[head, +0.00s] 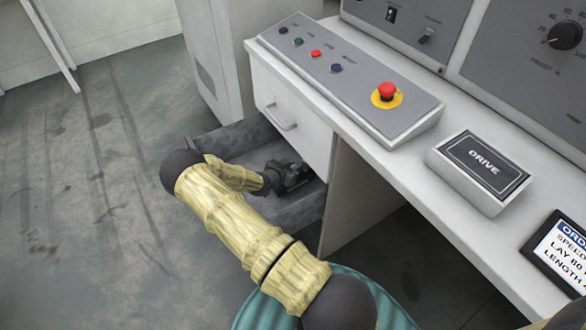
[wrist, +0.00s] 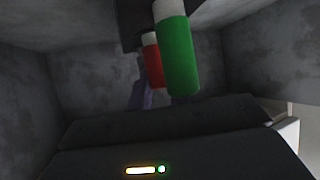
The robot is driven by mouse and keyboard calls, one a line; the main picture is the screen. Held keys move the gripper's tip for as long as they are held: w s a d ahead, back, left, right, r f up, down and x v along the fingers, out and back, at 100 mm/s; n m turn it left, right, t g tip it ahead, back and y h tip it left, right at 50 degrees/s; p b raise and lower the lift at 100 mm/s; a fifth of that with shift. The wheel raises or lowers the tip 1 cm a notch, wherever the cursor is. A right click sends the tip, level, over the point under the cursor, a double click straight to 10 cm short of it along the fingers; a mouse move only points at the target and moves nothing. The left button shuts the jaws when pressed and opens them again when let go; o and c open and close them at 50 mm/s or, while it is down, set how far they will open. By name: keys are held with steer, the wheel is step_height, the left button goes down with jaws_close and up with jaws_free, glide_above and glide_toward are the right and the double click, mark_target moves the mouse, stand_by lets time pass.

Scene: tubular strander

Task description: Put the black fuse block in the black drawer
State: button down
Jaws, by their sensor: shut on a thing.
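The black drawer (head: 295,214) is pulled open below the white desk drawer; its inside is mottled dark grey, and its wall also shows in the wrist view (wrist: 80,75). My gripper (head: 290,177) reaches down into the open drawer and is shut on a dark thing, which I take for the black fuse block (wrist: 133,30). That block shows only partly, at the top of the wrist view. A green cylinder and a red cylinder, both white-ended, stand out close to it. The fingertips and any contact with the drawer floor are hard to make out.
A white drawer front (head: 288,118) with a metal handle is just above and beside my gripper. The desk holds a button panel (head: 345,75) with a red emergency stop and a DRIVE box (head: 480,170). The floor at left is clear.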

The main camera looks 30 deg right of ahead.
steer(key=shift+f, duration=0.15)
steer(key=c, duration=1.3)
jaws_free()
steer(key=shift+r, duration=0.3)
steer(key=p+v, duration=0.2)
steer(key=v, duration=1)
steer(key=shift+f, duration=0.15)
